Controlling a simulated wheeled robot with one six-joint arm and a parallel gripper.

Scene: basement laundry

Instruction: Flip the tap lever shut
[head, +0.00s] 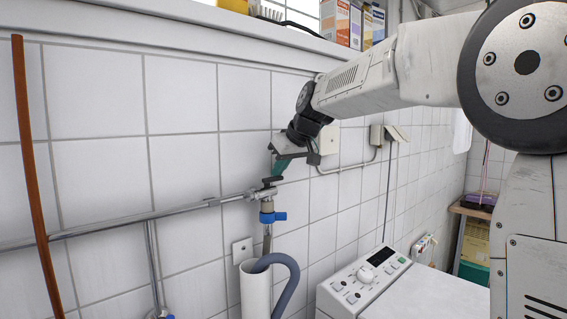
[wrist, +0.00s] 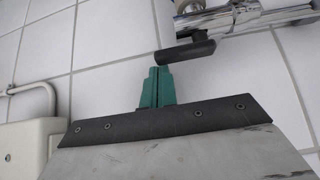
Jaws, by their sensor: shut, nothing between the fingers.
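The tap (head: 262,193) is a chrome fitting on the wall pipe. A black lever (head: 272,180) sits on top of it, and a blue handle (head: 272,217) is lower down. In the wrist view the black lever (wrist: 184,52) lies roughly crosswise just beyond my fingertips, with the chrome body (wrist: 235,17) behind it. My gripper (head: 279,168) has teal fingers, shut and empty, pointing down just above the lever. The shut fingers also show in the wrist view (wrist: 157,72). They are very close to the lever's end; I cannot tell whether they touch it.
A chrome pipe (head: 130,219) runs left along the tiled wall. Below the tap are a white standpipe (head: 255,290) and a grey hose (head: 292,275). A white washing machine (head: 425,295) stands at lower right. A ledge (head: 180,18) with boxes is above. A wall box (wrist: 30,150) shows in the wrist view.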

